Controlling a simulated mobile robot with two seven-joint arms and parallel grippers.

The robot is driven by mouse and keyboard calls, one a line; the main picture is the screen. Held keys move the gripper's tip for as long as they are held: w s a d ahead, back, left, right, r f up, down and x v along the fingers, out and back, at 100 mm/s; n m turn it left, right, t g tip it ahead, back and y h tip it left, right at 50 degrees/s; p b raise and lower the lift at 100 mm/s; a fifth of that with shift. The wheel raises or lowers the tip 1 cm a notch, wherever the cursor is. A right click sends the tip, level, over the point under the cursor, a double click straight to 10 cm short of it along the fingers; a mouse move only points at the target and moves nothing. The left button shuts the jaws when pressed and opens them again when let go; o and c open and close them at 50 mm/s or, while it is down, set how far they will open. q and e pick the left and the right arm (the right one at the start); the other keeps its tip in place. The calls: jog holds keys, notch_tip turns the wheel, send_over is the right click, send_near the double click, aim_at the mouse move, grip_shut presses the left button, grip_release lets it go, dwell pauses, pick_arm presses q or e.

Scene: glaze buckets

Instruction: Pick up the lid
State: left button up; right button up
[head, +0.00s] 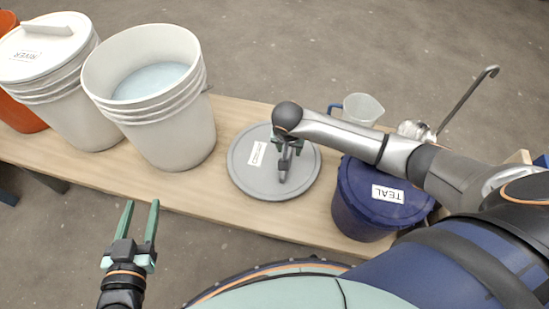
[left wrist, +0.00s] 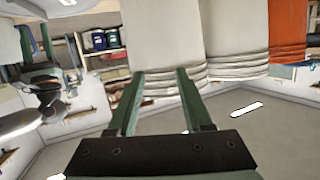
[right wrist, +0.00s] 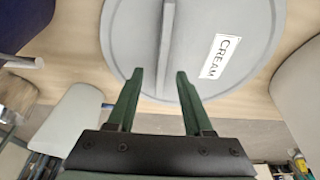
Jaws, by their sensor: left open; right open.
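The grey round lid (head: 245,178) lies flat on the wooden bench, with a white label and a raised bar handle. In the right wrist view the label on the lid (right wrist: 125,40) reads CREAM. My right gripper (head: 287,150) is over the lid, pointing down, open and empty. In the right wrist view the handle (right wrist: 166,45) runs between the open fingertips (right wrist: 159,73); I cannot tell the height gap. My left gripper (head: 139,203) is open and empty in front of the bench. In the left wrist view its fingers (left wrist: 160,73) point toward the buckets.
An open white bucket (head: 165,130) with pale blue glaze stands left of the lid. Beyond it are a lidded bucket (head: 75,105) labelled RIVER and an orange bucket (head: 18,115). A dark blue bucket (head: 355,210) labelled TEAL stands close right. A jug (head: 362,108) and ladle (head: 465,98) are behind.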

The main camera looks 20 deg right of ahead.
aim_at(288, 155)
jog(key=b+x, duration=0.1)
jog(key=x, duration=0.4)
jog(key=shift+a+b, duration=0.25)
jog(key=shift+b, duration=0.15)
jog(key=shift+f, duration=0.15)
pick_arm(q)
notch_tip(288, 155, up, 11)
jog(key=w+m+t+h, duration=0.1)
jog(key=t+h, duration=0.1)
jog(key=t, duration=0.2)
jog(key=shift+d+f+m, duration=0.2)
jog(key=shift+d+m, duration=0.05)
jog(key=shift+m, duration=0.15)
jog(key=shift+w+f, duration=0.1)
jog(key=shift+f, duration=0.1)
pick_arm(e)
jog(key=shift+f, duration=0.15)
grip_shut()
